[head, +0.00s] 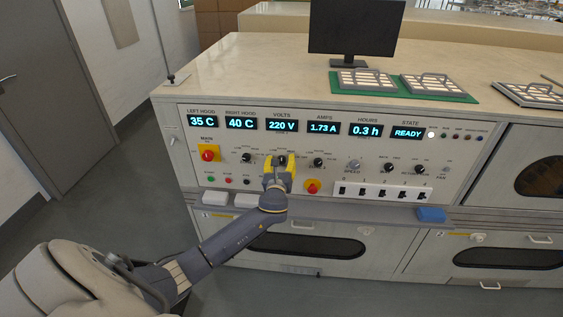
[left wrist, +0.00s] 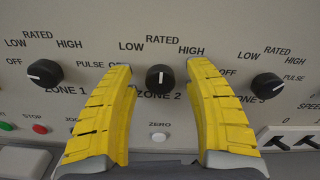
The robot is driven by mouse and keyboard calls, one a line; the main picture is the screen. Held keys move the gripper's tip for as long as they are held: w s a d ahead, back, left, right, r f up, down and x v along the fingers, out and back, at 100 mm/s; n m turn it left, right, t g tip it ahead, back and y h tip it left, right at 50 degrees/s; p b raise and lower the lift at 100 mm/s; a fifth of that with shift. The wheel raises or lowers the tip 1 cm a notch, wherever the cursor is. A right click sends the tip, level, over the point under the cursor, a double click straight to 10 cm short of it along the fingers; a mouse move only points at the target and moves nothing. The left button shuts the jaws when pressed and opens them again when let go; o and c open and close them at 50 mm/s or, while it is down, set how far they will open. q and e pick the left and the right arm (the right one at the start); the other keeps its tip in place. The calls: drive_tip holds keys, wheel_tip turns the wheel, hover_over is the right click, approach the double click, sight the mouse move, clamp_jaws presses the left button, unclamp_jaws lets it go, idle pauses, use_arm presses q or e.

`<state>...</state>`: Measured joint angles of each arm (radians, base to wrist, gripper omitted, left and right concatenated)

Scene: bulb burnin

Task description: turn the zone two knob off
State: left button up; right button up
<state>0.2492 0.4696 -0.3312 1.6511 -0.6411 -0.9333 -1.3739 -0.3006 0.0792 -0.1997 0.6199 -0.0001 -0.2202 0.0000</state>
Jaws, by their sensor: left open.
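The black zone two knob (left wrist: 160,77) sits on the panel above the ZONE 2 label in the left wrist view. Its white pointer line stands about vertical, in line with RATED. My left gripper (head: 281,162) is open, its yellow fingers on either side of this knob; the left wrist view shows a gap between each finger and the knob. The fingers (left wrist: 160,70) partly cover the labels around the knob. In the head view the gripper hides most of the knob. My right gripper is not in view.
The zone one knob (left wrist: 44,73) is left, its pointer toward OFF; the zone three knob (left wrist: 268,87) is right. A ZERO button (left wrist: 158,137) is below.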

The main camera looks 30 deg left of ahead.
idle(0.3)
use_arm(q)
clamp_jaws()
drive_tip(key=shift+n, duration=0.3)
drive_tip(key=n, duration=0.7)
drive_tip(key=shift+n, duration=0.3)
drive_tip(key=n, duration=0.3)
drive_tip(key=shift+n, duration=2.3)
